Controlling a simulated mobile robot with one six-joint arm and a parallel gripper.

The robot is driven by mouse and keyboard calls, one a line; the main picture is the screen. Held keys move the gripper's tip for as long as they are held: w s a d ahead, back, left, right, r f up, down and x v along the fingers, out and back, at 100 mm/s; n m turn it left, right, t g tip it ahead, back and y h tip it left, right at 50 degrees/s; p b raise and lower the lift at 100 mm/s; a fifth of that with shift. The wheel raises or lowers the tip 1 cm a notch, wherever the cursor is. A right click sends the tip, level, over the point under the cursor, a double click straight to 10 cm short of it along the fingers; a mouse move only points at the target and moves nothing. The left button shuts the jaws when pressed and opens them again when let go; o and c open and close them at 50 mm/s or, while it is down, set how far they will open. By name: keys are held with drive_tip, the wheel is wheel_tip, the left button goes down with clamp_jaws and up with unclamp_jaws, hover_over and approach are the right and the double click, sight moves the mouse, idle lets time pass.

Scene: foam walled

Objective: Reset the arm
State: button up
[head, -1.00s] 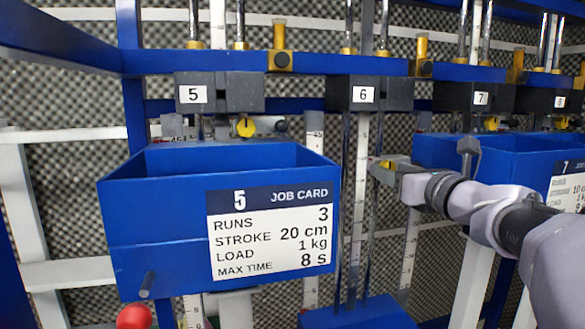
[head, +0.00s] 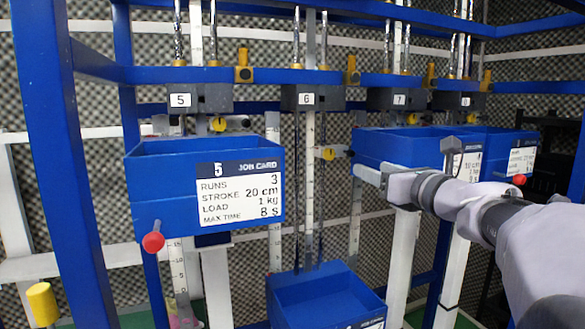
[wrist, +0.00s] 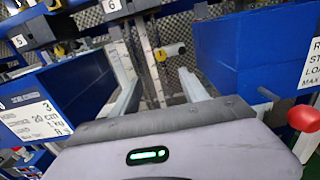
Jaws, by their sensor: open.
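The blue bin 5 (head: 155,190) with its job card stands left, with a red ball knob (head: 153,242) below. The bin 6 (head: 305,300) sits low. The bin 7 (head: 385,147) is close to my gripper. A blue post (head: 62,150) stands far left.

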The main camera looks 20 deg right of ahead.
drive_tip(key=s+a+f+n+g+y+b, duration=0.35)
drive_tip(key=a+f+n+b, duration=0.35)
drive_tip(key=a+f, duration=0.6)
drive_tip(key=s+a+f+n+g+y+b, duration=0.2)
drive_tip(key=s+a+f+n+g+b, duration=0.3)
drive_tip(key=a+f+n, duration=0.6)
drive_tip(key=s+a+f+n+g+h+b, duration=0.1)
drive_tip(key=s+f+n+b, duration=0.4)
drive_tip(key=f, duration=0.8)
drive_tip(key=s+a+f+n+g+h+b, duration=0.2)
drive_tip(key=s+a+f+n+b, duration=0.2)
drive_tip(key=s+f+n, duration=0.5)
wheel_tip(320, 180, down, 5)
drive_tip(key=shift+s+a+r+g+b, duration=0.1)
drive_tip(key=shift+s+a+g+b, duration=0.3)
drive_tip(key=shift+s+b, duration=0.5)
